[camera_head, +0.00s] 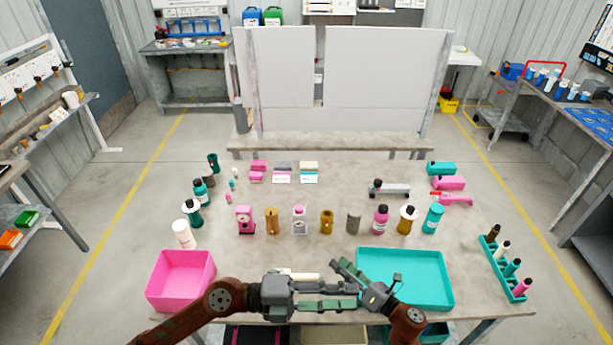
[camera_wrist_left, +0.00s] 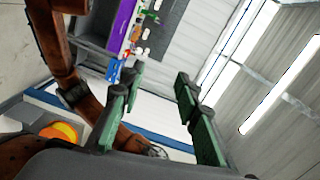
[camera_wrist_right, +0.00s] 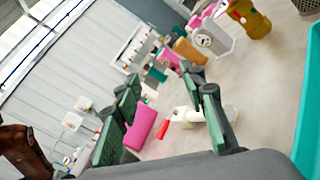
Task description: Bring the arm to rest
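My left gripper (camera_head: 352,296) comes in from the left, low over the table's front edge, with its fingers pointing right. In the left wrist view (camera_wrist_left: 160,105) its fingers are apart with nothing between them. My right gripper (camera_head: 338,268) is just above it in the picture, between the two trays, pointing up and to the left. In the right wrist view (camera_wrist_right: 170,105) its fingers are apart. A pink object (camera_wrist_right: 143,128) and a white object with a red end (camera_wrist_right: 186,120) show between them, seemingly beyond the fingers. The two grippers are close together; I cannot tell whether they touch.
The table (camera_head: 240,262) carries a pink tray (camera_head: 181,287) at the left and a teal tray (camera_head: 430,300) at the right. Several bottles and pump parts stand behind them. A teal rack (camera_head: 496,263) stands at the right edge. White panels (camera_head: 385,75) rise behind the table.

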